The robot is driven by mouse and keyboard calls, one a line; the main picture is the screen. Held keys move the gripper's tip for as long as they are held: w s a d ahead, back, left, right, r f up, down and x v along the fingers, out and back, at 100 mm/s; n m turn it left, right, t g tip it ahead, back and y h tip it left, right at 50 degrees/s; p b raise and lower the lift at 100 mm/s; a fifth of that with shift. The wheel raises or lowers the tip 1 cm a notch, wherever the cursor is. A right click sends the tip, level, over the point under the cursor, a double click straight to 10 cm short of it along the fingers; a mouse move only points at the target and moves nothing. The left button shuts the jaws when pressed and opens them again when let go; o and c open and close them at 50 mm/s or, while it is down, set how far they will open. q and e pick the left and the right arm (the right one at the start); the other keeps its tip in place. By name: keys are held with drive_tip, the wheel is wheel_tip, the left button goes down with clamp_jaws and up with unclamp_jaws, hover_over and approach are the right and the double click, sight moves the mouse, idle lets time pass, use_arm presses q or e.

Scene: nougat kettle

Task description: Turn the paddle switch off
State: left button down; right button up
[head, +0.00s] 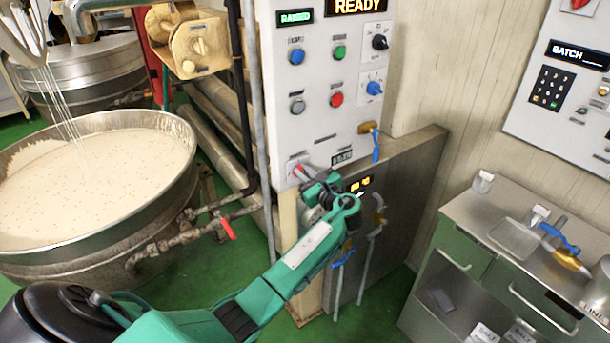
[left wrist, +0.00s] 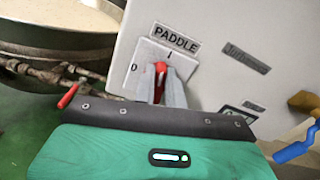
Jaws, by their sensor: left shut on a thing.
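The paddle switch is a red rotary knob (left wrist: 160,68) on a pale plate under the label PADDLE in the left wrist view, with a 0 mark at its left and a 1 mark above it. The knob stands roughly upright, toward the 1 mark. In the head view the red knob (head: 299,170) is at the lower left of the grey control panel (head: 325,110). My left gripper (head: 310,180) is at the knob, its fingers (left wrist: 165,78) shut on it, covering its lower part. My right gripper is not in view.
A steel kettle (head: 180,195) of pale mixture, with a whisk over it, stands at the left. A red-handled pipe valve (head: 228,228) is beside the panel. Blue-handled items hang below the panel. A metal workbench (head: 470,215) stands at the right.

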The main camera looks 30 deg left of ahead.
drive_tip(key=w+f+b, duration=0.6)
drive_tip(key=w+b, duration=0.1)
drive_tip(key=b, duration=0.3)
use_arm(q)
drive_tip(key=shift+s+a+f+n+b, duration=0.2)
drive_tip(key=shift+n+b, duration=0.25)
drive_tip(key=shift+n, duration=2.1)
drive_tip(key=shift+s+d+f+n+b, duration=0.1)
drive_tip(key=shift+f+n+b, duration=0.3)
drive_tip(key=shift+n, duration=2.1)
drive_tip(key=shift+s+a+f+n+b, duration=0.15)
drive_tip(key=shift+n+b, duration=0.35)
drive_tip(key=shift+n, duration=2.05)
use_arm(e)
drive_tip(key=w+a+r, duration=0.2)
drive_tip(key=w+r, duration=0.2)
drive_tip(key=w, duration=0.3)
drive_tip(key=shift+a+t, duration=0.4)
use_arm(q)
drive_tip(key=shift+d, duration=0.1)
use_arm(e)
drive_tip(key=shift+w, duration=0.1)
use_arm(q)
drive_tip(key=c, duration=1.5)
unclamp_jaws()
drive_tip(key=shift+r, duration=0.1)
drive_tip(key=shift+o, duration=0.2)
